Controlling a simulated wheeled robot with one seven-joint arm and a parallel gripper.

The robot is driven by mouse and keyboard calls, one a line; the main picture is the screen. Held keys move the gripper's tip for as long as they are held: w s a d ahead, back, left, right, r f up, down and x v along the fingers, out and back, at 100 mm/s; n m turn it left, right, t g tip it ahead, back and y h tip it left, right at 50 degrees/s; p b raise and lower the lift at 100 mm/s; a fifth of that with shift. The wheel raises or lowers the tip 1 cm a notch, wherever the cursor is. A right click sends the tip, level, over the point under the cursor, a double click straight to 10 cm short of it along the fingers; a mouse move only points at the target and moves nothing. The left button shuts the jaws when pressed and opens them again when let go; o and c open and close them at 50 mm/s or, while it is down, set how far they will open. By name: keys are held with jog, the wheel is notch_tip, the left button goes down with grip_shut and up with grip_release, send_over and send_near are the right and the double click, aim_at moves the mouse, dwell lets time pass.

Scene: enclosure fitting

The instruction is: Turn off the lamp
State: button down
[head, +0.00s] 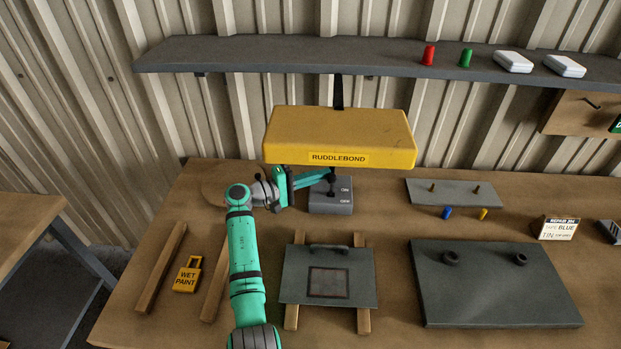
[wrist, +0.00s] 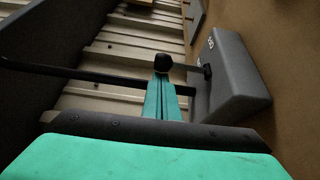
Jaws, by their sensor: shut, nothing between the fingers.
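The lamp has a wide yellow hood (head: 340,130) marked RUDDLEBOND above a grey base box (head: 330,200) on the bench. Small lettering shows on the base's right side; ON is the part I can make out. The base also shows in the wrist view (wrist: 235,75), joined by a thin black post (wrist: 100,75). A black ball knob (wrist: 164,62) shows just past my fingertips. My gripper (head: 330,174) is shut and empty, reaching from the left under the hood just above the base. In the wrist view its green fingers (wrist: 161,92) overlap the knob; I cannot tell whether they touch.
A grey panel with a handle (head: 328,285) lies on wooden strips in front of the base. A larger grey slab (head: 490,285) is at right. A shelf (head: 330,57) runs above the hood.

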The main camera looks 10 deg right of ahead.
jog(key=shift+d, duration=0.25)
